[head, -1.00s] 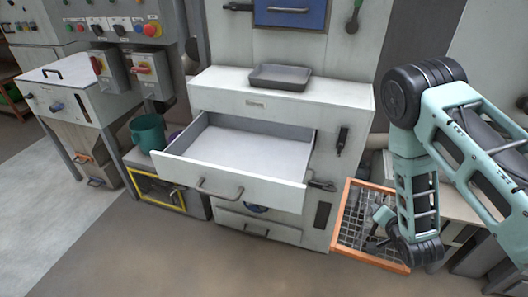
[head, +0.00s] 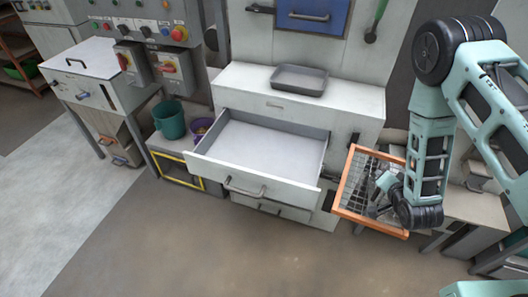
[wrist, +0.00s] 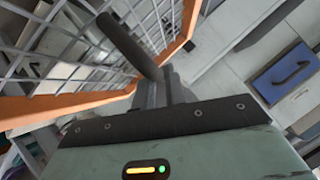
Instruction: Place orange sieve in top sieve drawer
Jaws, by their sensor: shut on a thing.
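The orange sieve (head: 347,185) is a square orange frame with a grey wire mesh, held tilted to the right of the drawer cabinet in the head view. My gripper (head: 379,194) is shut on it. In the wrist view the sieve's orange frame (wrist: 75,104) and mesh fill the upper left, and my gripper (wrist: 160,92) is shut on its dark bar-like handle (wrist: 128,45). The top sieve drawer (head: 265,150) is pulled open, with a bare, empty floor. The sieve is apart from the drawer, beyond its right wall. The exact grip contact is partly hidden.
A grey tray (head: 299,80) sits on the cabinet top (head: 345,98). A teal bucket (head: 169,119) and a purple container (head: 202,127) stand left of the drawer. A bench (head: 470,207) is at the right, behind my arm. The floor in front (head: 200,245) is clear.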

